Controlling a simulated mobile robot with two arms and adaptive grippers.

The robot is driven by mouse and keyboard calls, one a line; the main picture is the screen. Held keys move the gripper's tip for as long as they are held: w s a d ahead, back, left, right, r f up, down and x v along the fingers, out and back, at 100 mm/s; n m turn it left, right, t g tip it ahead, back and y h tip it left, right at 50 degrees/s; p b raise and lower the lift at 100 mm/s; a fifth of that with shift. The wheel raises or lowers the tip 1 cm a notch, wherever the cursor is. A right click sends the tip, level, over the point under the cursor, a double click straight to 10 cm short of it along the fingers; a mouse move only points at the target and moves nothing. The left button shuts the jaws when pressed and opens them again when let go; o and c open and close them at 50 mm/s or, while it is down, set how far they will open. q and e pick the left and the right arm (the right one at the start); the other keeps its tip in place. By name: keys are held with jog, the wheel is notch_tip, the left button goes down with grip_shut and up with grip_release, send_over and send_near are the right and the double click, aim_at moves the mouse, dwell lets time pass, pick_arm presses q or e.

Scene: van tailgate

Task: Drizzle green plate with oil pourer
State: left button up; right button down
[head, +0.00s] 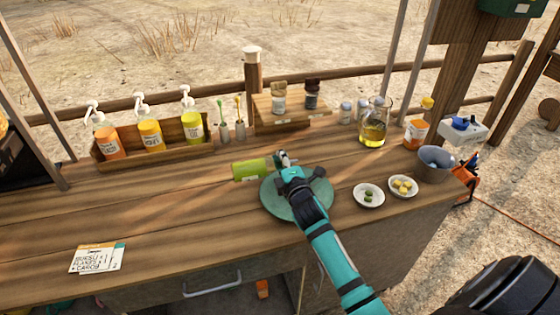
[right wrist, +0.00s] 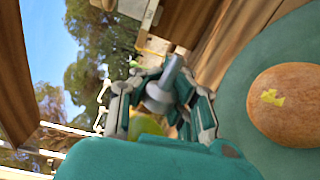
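The oil pourer, a yellow-green bottle (head: 250,169) with a grey metal spout (right wrist: 163,92), is tipped onto its side above the left edge of the green plate. My right gripper (head: 284,160) is shut around its spout end. In the right wrist view the spout shows between the fingers, with a bit of the green body (right wrist: 145,125) below. The green plate (head: 283,208) lies on the wooden counter under my right gripper. A round brown bun-like item (right wrist: 290,105) with a yellow-green patch sits on it, hidden by my arm in the head view. My left gripper is out of view.
Small dishes of green (head: 368,195) and yellow (head: 402,187) bits and a grey bowl (head: 436,163) stand right of the plate. A glass beaker (head: 373,122), a raised wooden stand (head: 290,108) and a bottle rack (head: 152,147) line the back. The counter's left front holds cards (head: 98,258).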

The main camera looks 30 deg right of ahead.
jog(key=a+r+n+p, duration=0.1)
jog(key=r+n+p, duration=0.2)
jog(key=n, duration=0.1)
jog(key=a+r+n+p, duration=0.2)
jog(key=n+p, duration=0.1)
jog(key=n, duration=0.2)
jog(key=w+a+r+n+h+p, duration=0.1)
jog(key=r+n+p, duration=0.2)
jog(key=n, duration=0.1)
jog(key=shift+a+r+n, duration=0.15)
jog(key=shift+r+n, duration=0.15)
jog(key=shift+w+a+r+n+p, duration=0.1)
jog(key=shift+a+n+p, duration=0.15)
jog(key=shift+n+p, duration=0.6)
jog(key=shift+a+n, duration=0.1)
jog(key=shift+n, duration=0.25)
